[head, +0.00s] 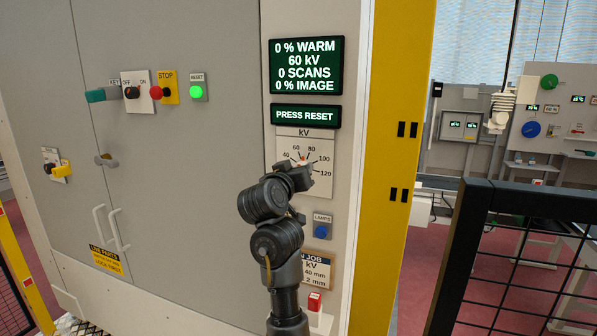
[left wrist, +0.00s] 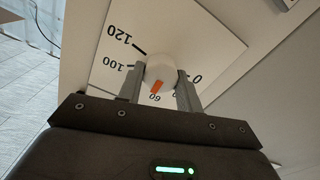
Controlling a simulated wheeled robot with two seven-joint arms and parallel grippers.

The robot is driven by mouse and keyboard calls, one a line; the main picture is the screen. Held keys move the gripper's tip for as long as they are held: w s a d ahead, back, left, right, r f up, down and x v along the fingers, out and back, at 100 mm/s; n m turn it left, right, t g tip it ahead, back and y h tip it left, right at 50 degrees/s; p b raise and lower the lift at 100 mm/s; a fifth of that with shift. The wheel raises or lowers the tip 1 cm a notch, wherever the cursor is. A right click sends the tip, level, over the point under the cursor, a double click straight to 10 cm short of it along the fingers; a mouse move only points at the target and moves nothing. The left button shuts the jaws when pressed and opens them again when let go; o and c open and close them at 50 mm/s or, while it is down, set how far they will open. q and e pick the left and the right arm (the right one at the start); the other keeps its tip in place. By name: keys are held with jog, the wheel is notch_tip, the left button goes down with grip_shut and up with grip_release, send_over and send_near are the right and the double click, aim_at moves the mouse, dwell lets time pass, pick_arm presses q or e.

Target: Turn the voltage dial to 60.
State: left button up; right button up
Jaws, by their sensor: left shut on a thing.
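The voltage dial's white scale plate (head: 322,150) is on the cabinet's right-hand panel, marked kV with numbers from 40 to 120 showing. In the left wrist view its round white knob (left wrist: 161,67) has an orange pointer directed at the 60 mark. My left gripper (left wrist: 160,84) is shut on the knob, one finger on each side. In the head view my left gripper (head: 303,168) covers most of the knob and the plate's lower left. The upper green display (head: 306,66) reads 60 kV. My right gripper is not in view.
A lower display (head: 305,116) reads PRESS RESET. A green-lit reset button (head: 197,91), a red stop button (head: 156,92) and a key switch (head: 131,92) are on the doors at left. A blue lamps button (head: 321,231) is below the dial. A black mesh fence (head: 520,205) stands at right.

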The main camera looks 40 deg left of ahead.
pick_arm(q)
jog(key=shift+n, duration=1.6)
jog(key=o, duration=1)
